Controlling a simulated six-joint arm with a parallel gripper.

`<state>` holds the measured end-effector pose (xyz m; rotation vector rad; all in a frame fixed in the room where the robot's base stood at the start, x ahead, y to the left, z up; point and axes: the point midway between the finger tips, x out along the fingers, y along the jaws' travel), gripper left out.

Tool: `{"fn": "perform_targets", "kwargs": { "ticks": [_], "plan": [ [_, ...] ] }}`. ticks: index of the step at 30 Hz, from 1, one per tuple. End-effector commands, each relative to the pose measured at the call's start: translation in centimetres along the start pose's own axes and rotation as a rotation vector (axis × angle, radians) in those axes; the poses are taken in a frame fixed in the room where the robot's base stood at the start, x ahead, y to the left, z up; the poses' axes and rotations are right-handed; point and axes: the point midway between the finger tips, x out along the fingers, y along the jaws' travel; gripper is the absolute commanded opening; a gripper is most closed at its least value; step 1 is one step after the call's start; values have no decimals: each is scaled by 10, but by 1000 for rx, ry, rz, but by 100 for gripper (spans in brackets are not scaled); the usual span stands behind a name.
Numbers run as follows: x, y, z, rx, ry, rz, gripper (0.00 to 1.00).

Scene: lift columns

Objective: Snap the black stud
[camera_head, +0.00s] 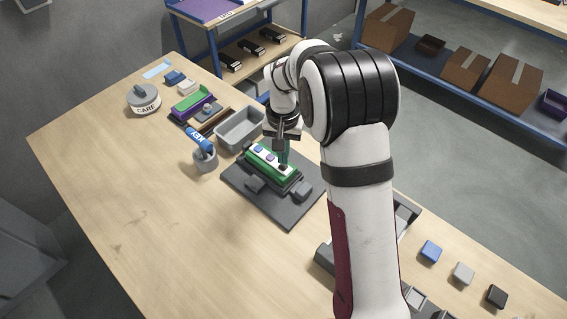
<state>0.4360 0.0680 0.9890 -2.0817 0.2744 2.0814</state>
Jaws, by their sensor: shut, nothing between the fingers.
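A green block (262,169) with a pale top strip sits in a fixture on a dark grey plate (290,213). Blue studs (259,149) show along the strip. A small black stud (283,168) shows at its right end. My gripper (282,163) is shut and empty, pointing down right above that end. Whether its tips touch the black stud, and whether the stud is fully seated, I cannot tell. Another black piece (497,296) lies at the lower right of the table.
A blue piece (431,251) and a grey piece (463,273) lie near the right edge. The left front is clear.

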Motion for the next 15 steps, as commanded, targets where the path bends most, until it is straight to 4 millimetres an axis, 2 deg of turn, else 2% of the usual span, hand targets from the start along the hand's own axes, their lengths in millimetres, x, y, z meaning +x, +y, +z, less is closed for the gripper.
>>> {"fn": "perform_targets", "kwargs": {
  "ticks": [15],
  "plan": [
    [3,0,0,0,-1,0,0]
  ]
}}
